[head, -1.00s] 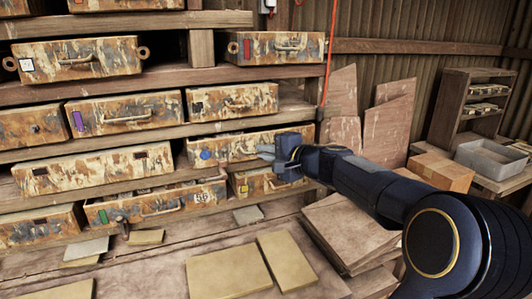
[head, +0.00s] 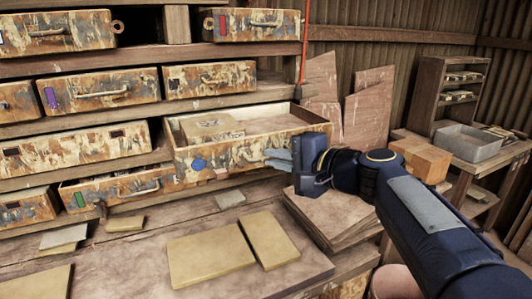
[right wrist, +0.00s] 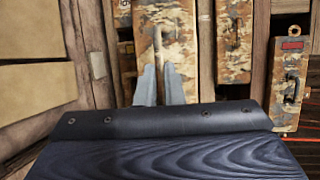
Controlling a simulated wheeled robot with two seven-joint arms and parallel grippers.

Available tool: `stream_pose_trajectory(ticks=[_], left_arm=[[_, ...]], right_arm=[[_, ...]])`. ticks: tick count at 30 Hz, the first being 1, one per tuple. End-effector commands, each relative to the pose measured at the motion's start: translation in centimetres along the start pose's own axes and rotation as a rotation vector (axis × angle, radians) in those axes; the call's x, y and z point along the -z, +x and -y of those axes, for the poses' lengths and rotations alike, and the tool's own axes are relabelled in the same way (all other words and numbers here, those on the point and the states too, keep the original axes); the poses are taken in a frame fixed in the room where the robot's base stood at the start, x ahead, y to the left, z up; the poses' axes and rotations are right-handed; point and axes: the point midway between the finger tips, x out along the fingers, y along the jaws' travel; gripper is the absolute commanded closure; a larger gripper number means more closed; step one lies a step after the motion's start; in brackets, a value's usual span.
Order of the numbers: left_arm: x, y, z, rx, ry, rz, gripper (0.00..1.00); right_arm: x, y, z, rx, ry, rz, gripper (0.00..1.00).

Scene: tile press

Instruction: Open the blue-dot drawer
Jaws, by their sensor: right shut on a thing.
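The blue-dot drawer (head: 235,158), a rust-and-cream mottled box with a round blue dot (head: 199,164) on its front, stands well out of the rack. Its open top shows tan tile-like pieces (head: 208,126) inside. My right gripper (head: 278,160) is shut on its handle at the right part of the front. The gripper hides most of that handle in the head view. In the right wrist view, the two grey fingertips (right wrist: 160,86) close around the pale handle bar (right wrist: 158,46) in front of the mottled drawer face. My left gripper is not in view.
Other mottled drawers fill the rack; the green-marked one (head: 115,188) below left is partly open. Flat tan slabs (head: 210,255) lie on the bench below. A stack of boards (head: 340,215) stands below my right gripper. A cardboard box (head: 421,158) and grey bin (head: 468,142) are at right.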

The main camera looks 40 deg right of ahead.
Motion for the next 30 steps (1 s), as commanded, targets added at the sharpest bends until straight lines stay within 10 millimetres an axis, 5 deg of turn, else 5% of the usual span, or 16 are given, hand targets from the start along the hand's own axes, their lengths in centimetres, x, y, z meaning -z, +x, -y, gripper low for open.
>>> stream_pose_trajectory(ticks=[19,20,24,30], left_arm=[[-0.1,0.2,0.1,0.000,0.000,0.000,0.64],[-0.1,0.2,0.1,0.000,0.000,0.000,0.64],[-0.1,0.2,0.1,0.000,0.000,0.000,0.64],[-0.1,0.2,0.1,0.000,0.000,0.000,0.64]], right_arm=[[-0.8,-1.8,-0.8,-0.010,0.002,0.006,1.00],[-0.8,-1.7,-0.8,-0.010,0.002,0.006,0.88],[-0.8,-1.8,-0.7,-0.007,0.001,0.004,0.70],[-0.8,-1.8,-0.5,-0.004,0.001,0.002,0.70]])
